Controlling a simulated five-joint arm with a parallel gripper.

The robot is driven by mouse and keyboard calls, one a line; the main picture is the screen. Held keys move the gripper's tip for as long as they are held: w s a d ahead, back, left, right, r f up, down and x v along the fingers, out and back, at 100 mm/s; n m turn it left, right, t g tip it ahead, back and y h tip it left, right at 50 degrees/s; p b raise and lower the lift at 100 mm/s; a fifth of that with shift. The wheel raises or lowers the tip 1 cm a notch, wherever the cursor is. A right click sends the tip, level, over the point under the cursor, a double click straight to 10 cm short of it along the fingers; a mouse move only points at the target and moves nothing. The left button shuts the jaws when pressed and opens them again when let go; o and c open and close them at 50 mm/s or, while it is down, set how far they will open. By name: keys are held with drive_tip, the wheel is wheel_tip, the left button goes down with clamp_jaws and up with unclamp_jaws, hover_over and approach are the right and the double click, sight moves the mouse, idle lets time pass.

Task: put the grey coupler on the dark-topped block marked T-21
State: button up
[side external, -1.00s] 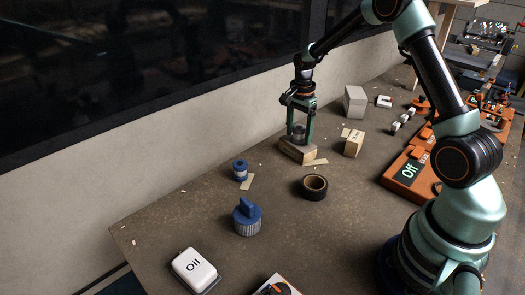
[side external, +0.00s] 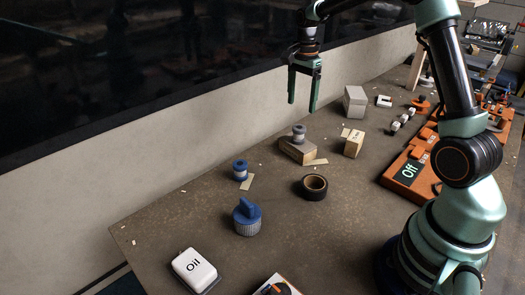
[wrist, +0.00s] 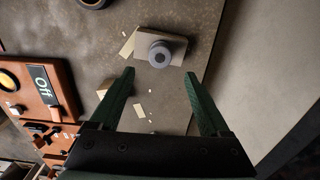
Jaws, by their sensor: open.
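The grey coupler (side external: 299,133) stands upright on a dark-topped block (side external: 297,151) in the side external view. In the wrist view the coupler (wrist: 160,54) sits on the block (wrist: 175,47), ahead of the fingertips. Any marking on this block cannot be read. My gripper (side external: 302,107) is open and empty, raised above the block and apart from the coupler. Its two green fingers (wrist: 159,72) are spread wide in the wrist view.
A second wooden block (side external: 353,143) with unreadable marking stands to the right. A blue-and-white coupler (side external: 240,170), a black tape roll (side external: 314,187), a blue-topped cap (side external: 247,217) and a white box (side external: 195,270) lie nearer. The wall runs behind.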

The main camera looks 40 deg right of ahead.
drive_tip(key=s+a+r+n+t, duration=0.3)
drive_tip(key=s+a+r+n, duration=0.4)
drive_tip(key=a+r+n, duration=0.15)
drive_tip(key=s+a+n+t, duration=0.2)
drive_tip(key=s+a+n, duration=0.5)
drive_tip(key=s+n, duration=0.2)
drive_tip(key=shift+s+r+t, duration=0.15)
drive_tip(key=shift+s+t, duration=0.1)
drive_tip(key=shift+t, duration=0.05)
